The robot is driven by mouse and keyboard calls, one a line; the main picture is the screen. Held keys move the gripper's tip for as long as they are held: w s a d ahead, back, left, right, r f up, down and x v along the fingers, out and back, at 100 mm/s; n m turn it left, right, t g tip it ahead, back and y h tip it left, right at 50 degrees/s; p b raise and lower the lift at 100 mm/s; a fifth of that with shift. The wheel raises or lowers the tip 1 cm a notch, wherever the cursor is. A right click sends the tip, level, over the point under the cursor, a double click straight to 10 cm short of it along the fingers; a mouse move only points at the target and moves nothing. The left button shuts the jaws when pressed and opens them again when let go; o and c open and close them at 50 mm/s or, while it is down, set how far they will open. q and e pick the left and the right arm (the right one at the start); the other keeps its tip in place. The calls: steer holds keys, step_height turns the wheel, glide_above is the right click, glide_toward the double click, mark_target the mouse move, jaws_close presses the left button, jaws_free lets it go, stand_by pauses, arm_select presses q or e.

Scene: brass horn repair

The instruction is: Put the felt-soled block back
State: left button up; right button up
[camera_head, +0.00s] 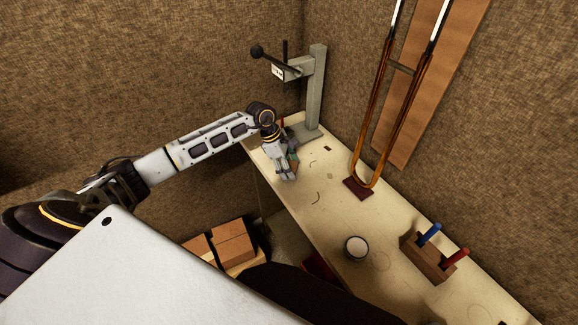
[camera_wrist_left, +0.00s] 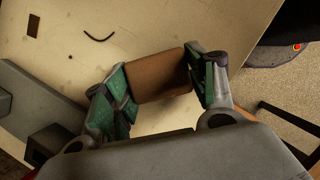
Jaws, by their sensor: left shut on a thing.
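In the left wrist view a brown block (camera_wrist_left: 160,74), which I take to be the felt-soled block, sits between the green-padded fingers of my left gripper (camera_wrist_left: 162,88). The gripper is shut on it. The block's underside is hidden, so the felt does not show. In the head view my left gripper (camera_head: 286,174) is over the far end of the pale bench (camera_head: 335,205), near the grey press (camera_head: 314,95). The block is mostly hidden there. I cannot tell whether it touches the bench top. My right gripper is not in view.
A brass slide (camera_head: 379,140) leans on the wall, its bend at a dark red pad (camera_head: 357,189). A round tin (camera_head: 356,248) and a wooden holder (camera_head: 426,260) with blue and red handles stand nearer. Cardboard boxes (camera_head: 233,241) lie below the bench. The bench's middle is mostly clear.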

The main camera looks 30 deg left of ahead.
arm_select(q)
steer(key=shift+f, duration=0.1)
steer(key=o, duration=0.9)
steer(key=shift+v, duration=0.8)
steer(key=b+v, duration=0.2)
steer(key=v, duration=0.8)
steer(key=shift+a+r+b, duration=0.15)
steer(key=shift+r+b, duration=0.15)
